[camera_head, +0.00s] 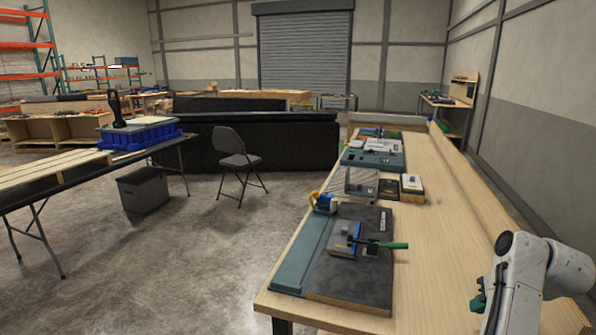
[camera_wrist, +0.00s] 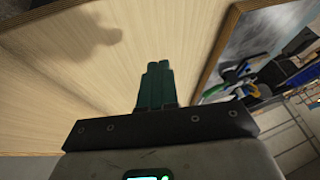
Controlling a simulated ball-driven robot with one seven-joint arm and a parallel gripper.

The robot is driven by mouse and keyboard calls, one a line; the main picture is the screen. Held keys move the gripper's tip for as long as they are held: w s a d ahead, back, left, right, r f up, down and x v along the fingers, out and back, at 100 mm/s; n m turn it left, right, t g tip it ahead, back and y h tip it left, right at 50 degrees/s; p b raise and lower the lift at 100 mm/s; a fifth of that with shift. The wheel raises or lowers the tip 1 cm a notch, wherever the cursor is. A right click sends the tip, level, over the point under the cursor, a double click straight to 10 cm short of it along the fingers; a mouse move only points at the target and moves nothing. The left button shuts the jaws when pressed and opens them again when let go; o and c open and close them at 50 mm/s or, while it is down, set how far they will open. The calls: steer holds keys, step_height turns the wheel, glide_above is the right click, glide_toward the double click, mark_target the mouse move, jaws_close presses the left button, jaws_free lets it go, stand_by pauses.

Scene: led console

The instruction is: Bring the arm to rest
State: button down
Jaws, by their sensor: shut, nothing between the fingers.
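My white arm (camera_head: 512,285) is folded at the lower right of the head view, beside the right part of the wooden workbench (camera_head: 440,210). My gripper (camera_head: 477,302) shows there as small green fingertips over the bench. In the wrist view my gripper (camera_wrist: 158,66) has its two green fingers together with nothing between them. It points over bare bench wood (camera_wrist: 60,75), and no object touches the fingers.
A dark board (camera_head: 345,275) with a green-handled clamp (camera_head: 390,246) lies on the bench's near left part. Boxes and a grey-green console (camera_head: 372,155) stand farther back. A wooden ledge (camera_head: 470,185) runs along the right edge. Bare bench lies between board and arm.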

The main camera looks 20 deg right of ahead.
steer(key=s+a+f+n+g, duration=0.3)
steer(key=s+a+f, duration=1)
steer(key=s+a+f+n+g, duration=0.1)
steer(key=s+a+f, duration=0.1)
steer(key=s+a, duration=0.4)
steer(key=s+a+f+n+g, duration=0.1)
steer(key=s+a+f, duration=0.2)
steer(key=s+a, duration=0.3)
steer(key=s, duration=0.4)
steer(key=shift+f+n, duration=0.15)
steer(key=shift+n, duration=0.15)
